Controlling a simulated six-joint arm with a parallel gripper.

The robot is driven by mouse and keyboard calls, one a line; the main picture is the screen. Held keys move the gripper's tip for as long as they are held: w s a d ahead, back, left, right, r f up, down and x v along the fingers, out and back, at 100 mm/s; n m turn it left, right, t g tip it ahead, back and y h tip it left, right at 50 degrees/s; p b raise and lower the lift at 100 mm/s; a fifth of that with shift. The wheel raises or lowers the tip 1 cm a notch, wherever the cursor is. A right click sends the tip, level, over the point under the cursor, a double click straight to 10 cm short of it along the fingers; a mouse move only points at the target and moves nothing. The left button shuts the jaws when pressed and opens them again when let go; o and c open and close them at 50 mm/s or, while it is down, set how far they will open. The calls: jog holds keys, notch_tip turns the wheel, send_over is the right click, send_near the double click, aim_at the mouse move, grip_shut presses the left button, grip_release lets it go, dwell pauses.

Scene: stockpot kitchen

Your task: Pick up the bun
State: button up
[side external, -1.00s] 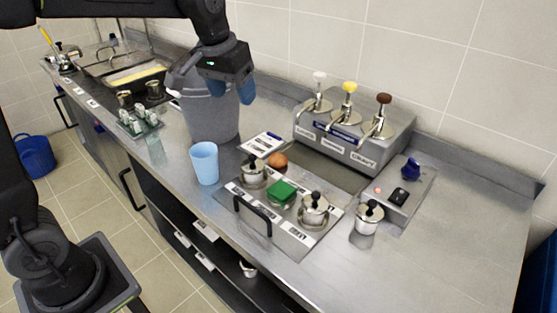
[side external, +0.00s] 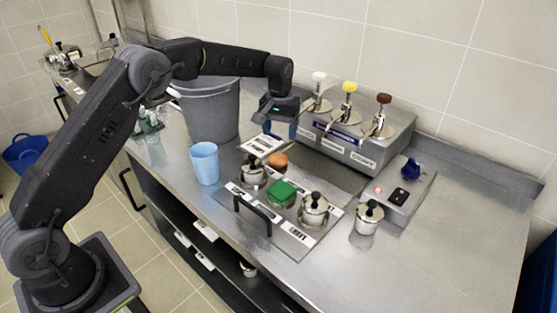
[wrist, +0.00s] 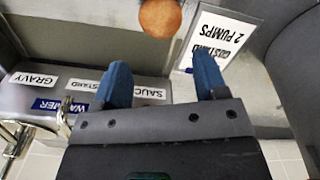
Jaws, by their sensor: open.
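The bun (side external: 277,160) is small, round and brown. It lies on the steel counter behind the small lidded pots, beside a white card. In the wrist view the bun (wrist: 160,17) is at the top edge, partly cut off, beyond my fingertips and between their lines. My gripper (side external: 280,130) is above and behind the bun, near the left end of the pump dispenser. In the wrist view my gripper (wrist: 163,80) has two blue fingers spread apart with nothing between them.
The pump dispenser (side external: 345,144) stands right of my gripper and the large grey stockpot (side external: 208,115) left of it. The white card (side external: 261,146) reads "custard 2 pumps" in the wrist view. A blue cup (side external: 204,163), lidded pots (side external: 314,211) and a green block (side external: 282,193) stand in front.

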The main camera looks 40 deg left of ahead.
aim_at(279, 155)
jog(key=f, duration=0.9)
jog(key=shift+s+f, duration=0.1)
jog(key=shift+s, duration=0.2)
jog(key=c, duration=0.6)
